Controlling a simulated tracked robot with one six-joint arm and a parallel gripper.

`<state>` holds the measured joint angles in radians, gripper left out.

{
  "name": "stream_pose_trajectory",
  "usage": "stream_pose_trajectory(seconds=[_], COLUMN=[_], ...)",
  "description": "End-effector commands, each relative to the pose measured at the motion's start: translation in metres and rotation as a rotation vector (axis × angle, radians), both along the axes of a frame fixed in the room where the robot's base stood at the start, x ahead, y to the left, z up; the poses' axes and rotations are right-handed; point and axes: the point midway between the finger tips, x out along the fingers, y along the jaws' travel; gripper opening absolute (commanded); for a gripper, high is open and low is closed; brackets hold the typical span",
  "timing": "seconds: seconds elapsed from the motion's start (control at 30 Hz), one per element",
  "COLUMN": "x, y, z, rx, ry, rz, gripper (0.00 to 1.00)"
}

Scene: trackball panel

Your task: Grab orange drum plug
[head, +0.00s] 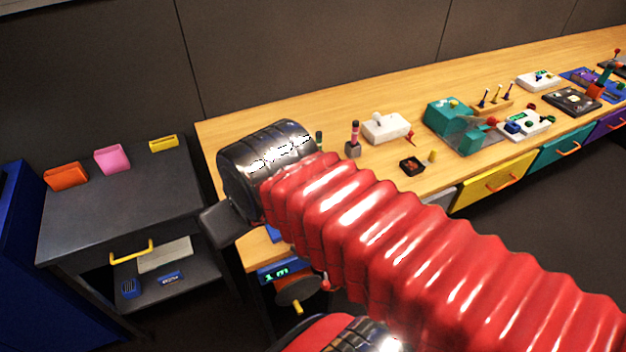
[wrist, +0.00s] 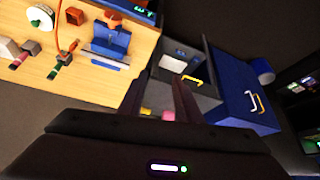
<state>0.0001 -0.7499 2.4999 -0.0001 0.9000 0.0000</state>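I cannot pick out the orange drum plug with certainty. In the wrist view a pale round drum (wrist: 40,17) sits on the wooden bench, and a thin orange cord (wrist: 58,30) runs beside it. A small orange part (wrist: 115,17) also shows by the blue block near the display. My gripper (wrist: 160,92) has its two dark fingers apart, with nothing seen between them. It points towards the grey cart, away from the bench items. In the head view my red arm and dark wrist hide part of the bench's left end.
The wooden bench (head: 300,95) carries several devices, including a white box (head: 385,127) and a teal machine (head: 460,125). A grey cart (head: 120,215) at left holds orange, pink and yellow bins. A blue cabinet (wrist: 235,95) stands beside the cart.

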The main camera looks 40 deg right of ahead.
Motion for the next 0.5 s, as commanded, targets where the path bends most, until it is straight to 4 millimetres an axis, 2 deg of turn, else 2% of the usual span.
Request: stream_pose_trajectory(seconds=[0.3, 0.4, 0.5], x=[-0.0001, 0.0, 0.0004], y=[0.0, -0.0001, -0.0009], z=[0.0, -0.0002, -0.0037], rx=[0.0, 0.003, 0.022], ry=[0.0, 0.002, 0.017], rz=[0.0, -0.003, -0.024], gripper=[0.31, 0.36, 0.36])
